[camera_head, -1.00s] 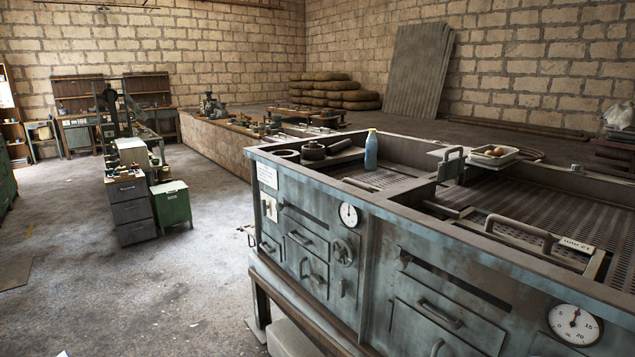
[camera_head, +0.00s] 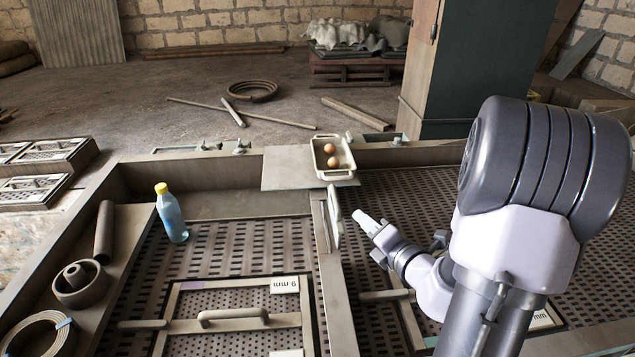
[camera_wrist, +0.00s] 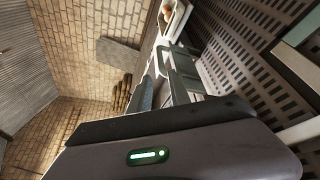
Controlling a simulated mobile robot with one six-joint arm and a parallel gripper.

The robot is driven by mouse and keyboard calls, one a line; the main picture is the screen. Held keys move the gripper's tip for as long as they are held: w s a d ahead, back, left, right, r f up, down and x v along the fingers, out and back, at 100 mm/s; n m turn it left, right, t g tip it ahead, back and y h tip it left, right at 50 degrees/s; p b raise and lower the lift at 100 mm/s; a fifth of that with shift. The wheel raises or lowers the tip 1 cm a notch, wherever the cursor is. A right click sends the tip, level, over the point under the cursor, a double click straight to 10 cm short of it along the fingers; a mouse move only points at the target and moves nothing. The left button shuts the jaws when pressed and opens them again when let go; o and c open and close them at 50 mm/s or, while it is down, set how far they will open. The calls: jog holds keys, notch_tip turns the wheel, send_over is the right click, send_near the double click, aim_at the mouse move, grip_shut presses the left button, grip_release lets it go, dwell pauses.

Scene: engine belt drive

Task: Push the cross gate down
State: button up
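A pale upright handle (camera_head: 334,213) stands on the divider between the two perforated bays, in front of a flat grey plate (camera_head: 290,167). It seems to belong to the cross gate, but I cannot tell for certain. My gripper (camera_head: 369,226) is just right of this handle in the head view, with a small gap showing between them. A grey-green bracket-like part (camera_wrist: 182,72), probably the same handle, shows ahead in the wrist view. My fingers are too small and turned away to show whether they are open or shut.
A white tray with two eggs (camera_head: 320,158) sits at the rear by the plate. A blue bottle (camera_head: 171,213) with a yellow cap stands in the left bay. A barred hatch handle (camera_head: 233,316) lies in front. The right bay's perforated floor (camera_head: 410,200) is partly bare.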

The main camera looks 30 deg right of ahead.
aim_at(336, 196)
jog(key=x, duration=1.5)
jog(key=shift+w+a+b, duration=0.1)
jog(key=shift+b, duration=0.2)
jog(key=shift+c, duration=0.2)
grip_shut()
jog(key=shift+f, duration=0.1)
